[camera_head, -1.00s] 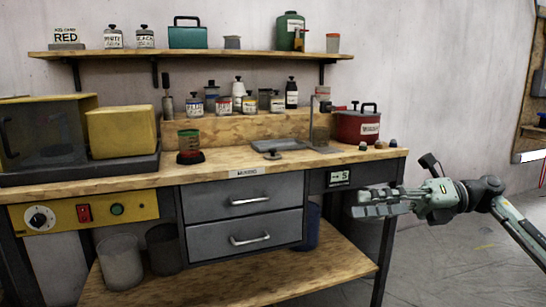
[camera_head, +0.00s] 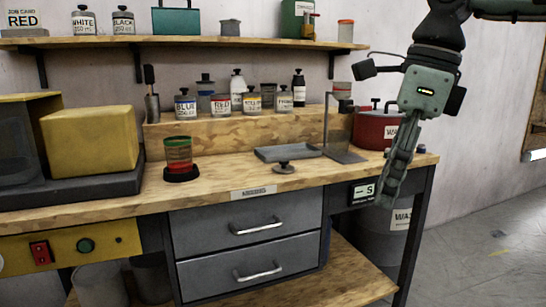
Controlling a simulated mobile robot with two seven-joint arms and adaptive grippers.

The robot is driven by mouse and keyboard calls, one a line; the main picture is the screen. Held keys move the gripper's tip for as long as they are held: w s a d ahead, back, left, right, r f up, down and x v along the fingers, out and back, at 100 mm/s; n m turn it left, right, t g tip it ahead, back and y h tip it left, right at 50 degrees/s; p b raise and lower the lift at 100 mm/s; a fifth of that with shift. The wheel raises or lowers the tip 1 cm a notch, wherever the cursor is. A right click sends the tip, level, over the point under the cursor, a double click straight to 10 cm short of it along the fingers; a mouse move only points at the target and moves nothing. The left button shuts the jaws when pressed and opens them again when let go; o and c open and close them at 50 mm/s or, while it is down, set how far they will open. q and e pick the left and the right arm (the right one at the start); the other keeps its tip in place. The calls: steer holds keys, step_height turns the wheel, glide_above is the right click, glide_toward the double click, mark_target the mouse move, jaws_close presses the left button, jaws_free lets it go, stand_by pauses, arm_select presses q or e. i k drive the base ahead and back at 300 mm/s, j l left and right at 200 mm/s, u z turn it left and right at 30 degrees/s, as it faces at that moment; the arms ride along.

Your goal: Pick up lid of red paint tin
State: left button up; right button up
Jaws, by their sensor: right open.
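A small tin labelled RED (camera_head: 221,105) stands upright among other tins on the wooden riser at the back of the bench. I cannot make out whether a lid is on it. A small dark lid-like disc with a knob (camera_head: 284,168) lies on the bench top in front of the grey tray; I cannot tell which tin it belongs to. My right gripper (camera_head: 390,185) points down at the bench's right front edge, well to the right of both. It is open and empty, in front of the red WAX pot. My left gripper is out of view.
A red-green jar (camera_head: 178,154) stands further left. The overhead shelf (camera_head: 190,41) spans above. The bench front is mostly clear.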

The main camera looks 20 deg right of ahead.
mark_target(284, 168)
steer(key=i, duration=1.3)
